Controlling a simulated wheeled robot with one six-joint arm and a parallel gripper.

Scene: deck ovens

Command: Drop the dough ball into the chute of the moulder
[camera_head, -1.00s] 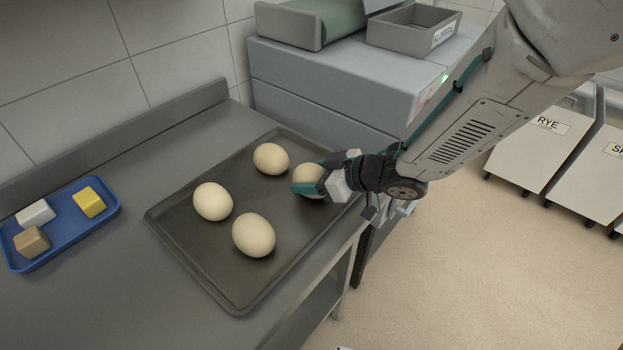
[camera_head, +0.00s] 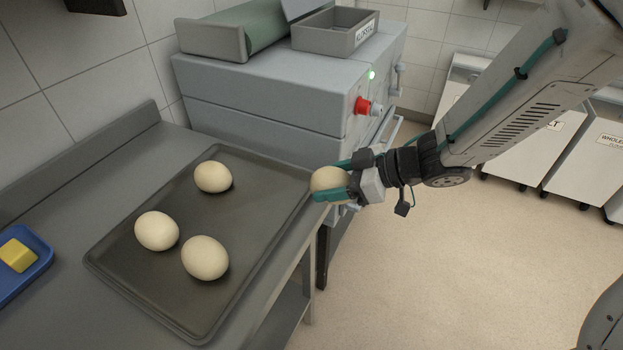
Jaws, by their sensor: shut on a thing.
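My gripper (camera_head: 335,184) is shut on a pale dough ball (camera_head: 327,179) and holds it just off the right edge of the baking tray. Three more dough balls lie on the dark tray (camera_head: 140,287): one at the back (camera_head: 213,177), one at the left (camera_head: 157,231) and one at the front (camera_head: 205,257). The grey moulder (camera_head: 270,90) stands behind the bench. On its top are a green belt (camera_head: 262,24) and an open grey box (camera_head: 335,32) with a label, which looks like KLUFSTAL. I cannot tell which opening is the chute.
A blue tray (camera_head: 45,262) with a yellow block (camera_head: 17,255) is at the left edge. The steel bench (camera_head: 75,190) ends beside my gripper. The moulder's front has a red button (camera_head: 362,106) and a green light (camera_head: 372,74). Labelled bins (camera_head: 590,160) stand at the right; floor between is clear.

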